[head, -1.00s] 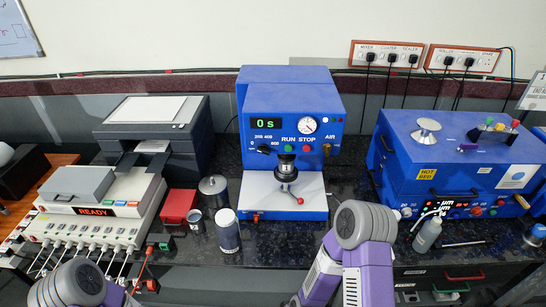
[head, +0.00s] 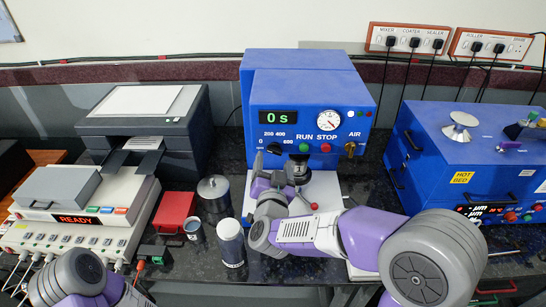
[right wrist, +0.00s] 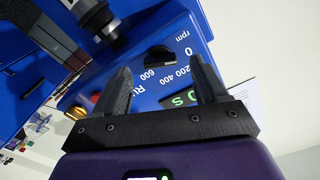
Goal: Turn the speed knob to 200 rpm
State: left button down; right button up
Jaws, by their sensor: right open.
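The black speed knob (head: 274,148) is on the front of the blue machine (head: 310,90), below its green "0 s" display. In the right wrist view the knob (right wrist: 158,58) sits beside the printed marks 0, 200, 400, 600 and "rpm". I cannot tell which mark it points to. My right gripper (head: 261,163) is raised close in front of the panel, just below and left of the knob. In the right wrist view its two black fingers (right wrist: 160,68) are open and apart, with the knob beyond the gap and nothing held. My left gripper is out of view.
A white-lidded jar (head: 230,243), a metal canister (head: 213,192) and a red box (head: 174,212) stand to the left. A blue hot-bed machine (head: 470,145) stands to the right.

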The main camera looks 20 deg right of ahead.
aim_at(274, 150)
jog(key=shift+x, duration=1.75)
jog(key=shift+f, duration=0.1)
jog(key=shift+c, duration=0.3)
jog(key=c, duration=1)
